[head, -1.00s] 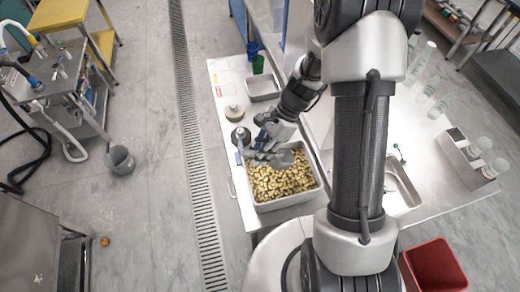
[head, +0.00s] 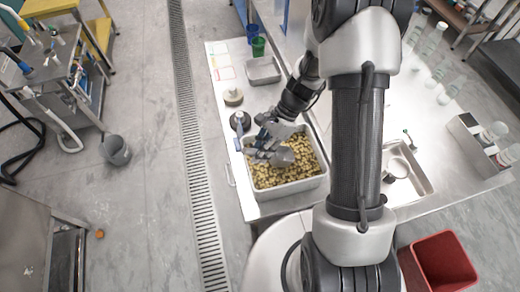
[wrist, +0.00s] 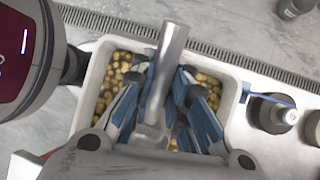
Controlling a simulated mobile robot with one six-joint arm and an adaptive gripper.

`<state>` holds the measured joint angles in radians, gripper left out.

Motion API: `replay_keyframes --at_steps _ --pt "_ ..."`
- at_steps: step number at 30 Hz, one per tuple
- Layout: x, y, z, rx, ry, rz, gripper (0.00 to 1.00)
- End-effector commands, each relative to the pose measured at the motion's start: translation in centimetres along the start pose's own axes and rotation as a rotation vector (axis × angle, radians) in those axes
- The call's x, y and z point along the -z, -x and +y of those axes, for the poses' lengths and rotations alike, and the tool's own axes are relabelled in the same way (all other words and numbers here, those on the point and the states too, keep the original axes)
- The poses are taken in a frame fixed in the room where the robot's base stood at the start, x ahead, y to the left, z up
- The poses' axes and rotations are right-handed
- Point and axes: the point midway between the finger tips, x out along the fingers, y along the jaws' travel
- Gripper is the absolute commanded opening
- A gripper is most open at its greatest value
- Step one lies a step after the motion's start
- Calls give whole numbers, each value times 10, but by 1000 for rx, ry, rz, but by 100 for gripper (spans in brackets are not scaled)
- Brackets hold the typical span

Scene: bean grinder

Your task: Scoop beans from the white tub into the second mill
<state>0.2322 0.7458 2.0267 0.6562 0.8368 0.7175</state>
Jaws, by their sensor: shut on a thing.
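The white tub (head: 290,190) stands at the table's near left side and holds yellow-brown beans (head: 306,168). My gripper (head: 262,150) is over its left part, shut on a grey metal scoop (head: 282,157). In the wrist view, the scoop's handle (wrist: 168,65) runs between my blue-padded fingers, with beans (wrist: 207,85) beneath. Whether the scoop's bowl holds beans is unclear. Two mills stand beside the tub: a dark one (head: 240,120) and one with a pale top (head: 233,97). Which is the second mill is not clear. The dark mill has a blue handle in the wrist view (wrist: 268,98).
A small empty metal tray (head: 263,71) and a green cup (head: 258,46) stand farther back. A metal tray (head: 420,180) lies to the right, beyond my arm. A red bin (head: 440,262) is on the floor.

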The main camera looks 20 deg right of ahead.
Motion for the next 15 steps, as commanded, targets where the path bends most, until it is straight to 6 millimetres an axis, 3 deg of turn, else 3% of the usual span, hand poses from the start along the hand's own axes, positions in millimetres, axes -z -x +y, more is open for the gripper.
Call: replay_keyframes --at_steps 15 --pt "27 -44 -9 1 -1 0 0"
